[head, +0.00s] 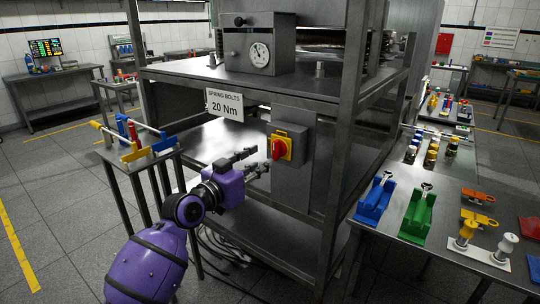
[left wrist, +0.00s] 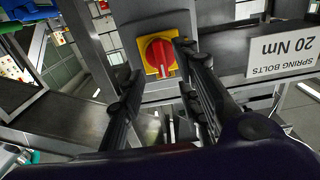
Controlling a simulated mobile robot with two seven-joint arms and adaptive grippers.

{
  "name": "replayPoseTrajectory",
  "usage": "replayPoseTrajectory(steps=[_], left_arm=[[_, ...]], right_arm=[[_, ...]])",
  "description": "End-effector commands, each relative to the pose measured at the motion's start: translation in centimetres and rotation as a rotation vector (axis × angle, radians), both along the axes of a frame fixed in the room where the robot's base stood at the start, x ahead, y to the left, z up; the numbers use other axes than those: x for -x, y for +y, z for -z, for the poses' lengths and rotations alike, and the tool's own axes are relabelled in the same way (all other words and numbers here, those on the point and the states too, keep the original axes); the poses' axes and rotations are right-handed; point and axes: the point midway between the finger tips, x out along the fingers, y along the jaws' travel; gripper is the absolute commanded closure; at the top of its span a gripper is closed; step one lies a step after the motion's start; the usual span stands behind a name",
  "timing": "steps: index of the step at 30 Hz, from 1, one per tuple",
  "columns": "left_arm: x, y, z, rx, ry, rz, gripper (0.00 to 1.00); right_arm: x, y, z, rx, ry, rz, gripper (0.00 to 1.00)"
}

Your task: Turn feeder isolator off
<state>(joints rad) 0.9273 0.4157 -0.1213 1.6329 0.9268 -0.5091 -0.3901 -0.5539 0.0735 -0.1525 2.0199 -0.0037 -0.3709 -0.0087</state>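The feeder isolator is a red rotary knob (head: 278,149) on a yellow plate (head: 288,155), fixed to a grey box on the metal frame. It also shows in the left wrist view, with the red knob (left wrist: 160,55) on its yellow plate (left wrist: 147,71). My left gripper (head: 258,162) is purple with dark fingers and sits just left of and below the knob in the head view. Its fingers are apart with nothing between them. In the left wrist view the fingers (left wrist: 155,66) point toward the isolator; contact with the knob cannot be told. My right gripper is not in view.
A "SPRING BOLTS 20 Nm" sign (head: 224,105) hangs from the shelf edge left of the isolator. A frame post (head: 342,130) stands to its right. A bench (head: 460,190) at right holds blue and green fixtures. A small table (head: 137,163) stands at left.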

Motion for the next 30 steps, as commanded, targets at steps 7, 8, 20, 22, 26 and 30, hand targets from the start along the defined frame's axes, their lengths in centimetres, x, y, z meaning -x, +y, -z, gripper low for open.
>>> replayPoseTrajectory(steps=[7, 8, 20, 22, 26, 30], left_arm=[[-3.3, -2.4, -0.1, 0.001, -0.001, 0.0, 0.69], [-3.6, -2.7, -0.1, 0.002, 0.001, 0.0, 0.69], [-4.9, -3.5, 0.0, 0.0, 0.0, -0.002, 0.69], [-4.9, -3.5, 0.0, 0.0, 0.0, -0.002, 0.7], [-4.8, -3.5, 0.0, 0.0, 0.0, -0.002, 0.87], [-4.8, -3.5, 0.0, 0.0, 0.0, -0.002, 1.0]], right_arm=[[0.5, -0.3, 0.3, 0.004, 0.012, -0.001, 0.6], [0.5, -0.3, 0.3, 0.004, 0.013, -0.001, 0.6], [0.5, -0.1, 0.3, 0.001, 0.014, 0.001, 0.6], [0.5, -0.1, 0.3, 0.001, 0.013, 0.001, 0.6], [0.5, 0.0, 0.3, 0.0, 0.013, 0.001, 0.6], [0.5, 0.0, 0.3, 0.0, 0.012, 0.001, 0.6]])
